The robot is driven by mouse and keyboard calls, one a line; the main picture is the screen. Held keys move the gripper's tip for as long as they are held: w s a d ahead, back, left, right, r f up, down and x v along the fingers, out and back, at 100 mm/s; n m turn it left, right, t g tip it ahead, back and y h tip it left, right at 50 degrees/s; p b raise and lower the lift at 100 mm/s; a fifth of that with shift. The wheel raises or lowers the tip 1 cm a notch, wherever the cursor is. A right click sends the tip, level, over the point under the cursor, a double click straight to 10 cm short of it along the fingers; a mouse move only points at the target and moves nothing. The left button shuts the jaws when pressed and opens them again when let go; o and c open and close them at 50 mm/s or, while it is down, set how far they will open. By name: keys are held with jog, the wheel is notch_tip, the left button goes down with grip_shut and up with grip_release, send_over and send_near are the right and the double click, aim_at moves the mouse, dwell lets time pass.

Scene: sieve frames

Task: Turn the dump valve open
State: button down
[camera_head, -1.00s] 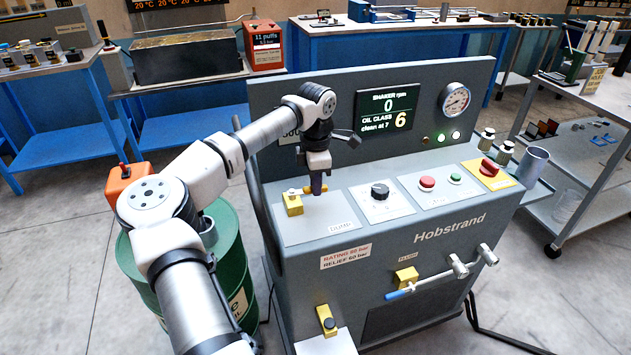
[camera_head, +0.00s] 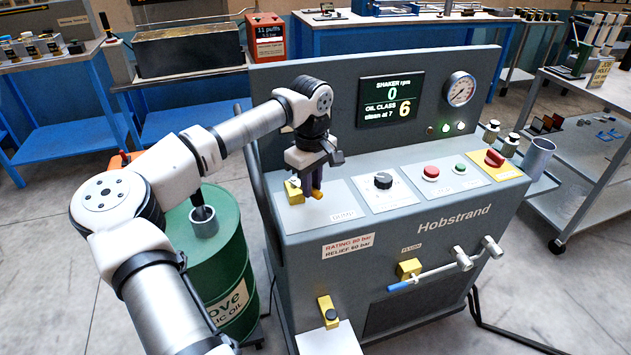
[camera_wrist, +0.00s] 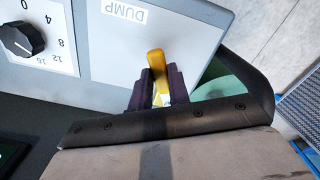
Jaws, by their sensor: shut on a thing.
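The dump valve's yellow handle (camera_head: 317,195) sticks out from between my gripper's fingers on the panel marked DUMP. Its yellow body (camera_head: 293,191) shows just left of the fingers. In the wrist view the handle (camera_wrist: 156,62) shows between the two dark fingers, pointing away from the wrist toward the DUMP label (camera_wrist: 124,13). My gripper (camera_head: 311,182) is shut on the handle, low over the panel; it also shows in the wrist view (camera_wrist: 158,88). The handle's inner end is partly hidden by the fingers.
Right of the DUMP plate are a black dial (camera_head: 382,181), a red button (camera_head: 431,172) and a red switch on a yellow plate (camera_head: 495,160). The display (camera_head: 389,101) stands behind. A green drum (camera_head: 222,255) stands left of the grey machine, beneath my arm.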

jog(key=m, duration=0.1)
jog(key=s+a+m, duration=0.1)
jog(key=m, duration=0.1)
jog(key=shift+a+b, duration=0.2)
jog(key=shift+b, duration=0.1)
jog(key=shift+s+a+m, duration=0.15)
jog(key=shift+a+m, duration=0.15)
jog(key=shift+m, duration=0.4)
jog(key=shift+s+a+m, duration=0.1)
jog(key=shift+a+m, duration=0.15)
jog(key=shift+m, duration=0.45)
jog(key=c, duration=1.3)
grip_release()
jog(key=shift+a, duration=0.1)
jog(key=shift+r, duration=0.15)
notch_tip(320, 180, up, 14)
jog(key=shift+f+b, duration=0.2)
jog(key=shift+b, duration=0.7)
